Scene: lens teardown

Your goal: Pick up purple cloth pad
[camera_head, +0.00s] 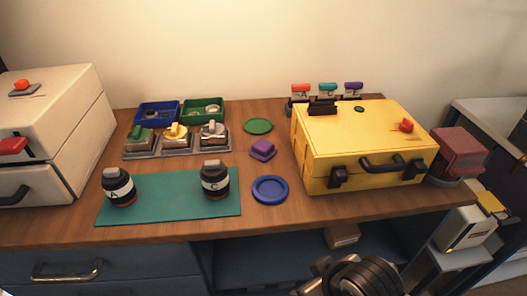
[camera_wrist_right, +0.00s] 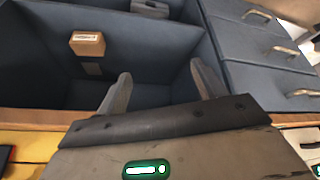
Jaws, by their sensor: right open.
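A small purple pad (camera_head: 262,149) with a raised grip lies on the wooden table (camera_head: 262,218), between the teal mat and the yellow case; I take it to be the purple cloth pad. My right gripper (camera_wrist_right: 162,88) is open and empty in the right wrist view, in front of the open cabinet under the table. In the head view only part of my right arm shows at the bottom, well short of the pad. My left gripper is not in view.
A blue round dish (camera_head: 270,189) and a green disc (camera_head: 258,126) flank the pad. The yellow case (camera_head: 318,150) stands close to its right. Two dark lens barrels stand on the teal mat (camera_head: 165,205). A small box (camera_wrist_right: 87,43) sits in the cabinet.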

